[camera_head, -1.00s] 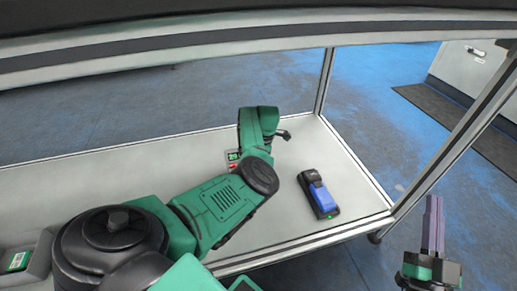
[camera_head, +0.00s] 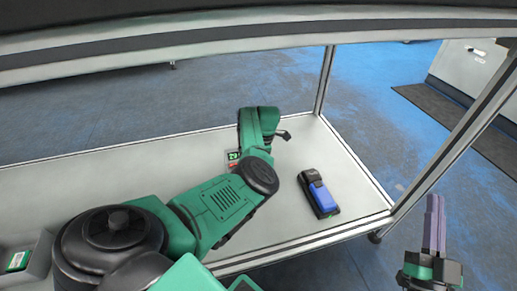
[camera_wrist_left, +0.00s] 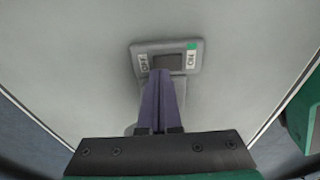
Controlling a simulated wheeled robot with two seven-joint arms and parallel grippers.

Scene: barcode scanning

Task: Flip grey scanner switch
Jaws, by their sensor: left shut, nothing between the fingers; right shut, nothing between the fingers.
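In the left wrist view a grey switch housing (camera_wrist_left: 185,49) has a dark rocker (camera_wrist_left: 167,61) in its middle. An OFF label (camera_wrist_left: 143,64) is on its left and an ON label (camera_wrist_left: 191,59) on its right, with a green patch above ON. My left gripper (camera_wrist_left: 161,76) is shut and empty, its purple fingertips right at the rocker's lower edge. I cannot tell whether they touch it. In the head view my green left arm hides that gripper and the switch. My right gripper (camera_head: 435,198) is shut, pointing up, off the table's right end.
A black and blue device (camera_head: 318,195) lies on the grey table (camera_head: 285,218), right of my left arm. A small panel with a green display (camera_head: 233,156) shows beside the arm. A grey box with a green label (camera_head: 17,261) is at lower left. Table posts (camera_head: 325,80) and a top beam frame the space.

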